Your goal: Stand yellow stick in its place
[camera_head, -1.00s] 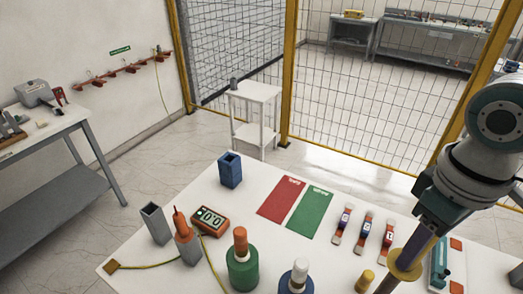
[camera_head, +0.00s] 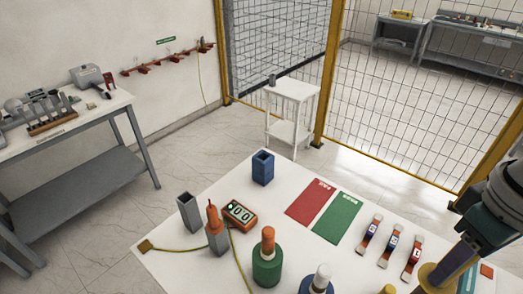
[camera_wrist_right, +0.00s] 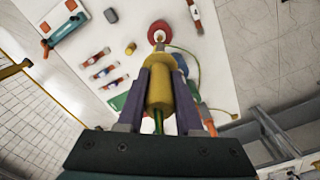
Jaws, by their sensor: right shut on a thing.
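The yellow stick (camera_wrist_right: 158,90) is clamped between the purple fingers of my right gripper (camera_wrist_right: 161,74), seen in the right wrist view. In the head view my right gripper (camera_head: 446,268) is at the lower right over the table, with the yellow collar (camera_head: 425,277) of the stick below it; its lower end is cut off by the frame. An open blue square holder (camera_head: 263,168) stands empty-looking near the table's far edge. An open grey square holder (camera_head: 189,213) stands at the left. An orange stick (camera_head: 213,217) stands upright in another grey holder (camera_head: 217,239). My left gripper is out of view.
A grey bench (camera_head: 70,130) stands left; a wire fence (camera_head: 420,90) stands behind.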

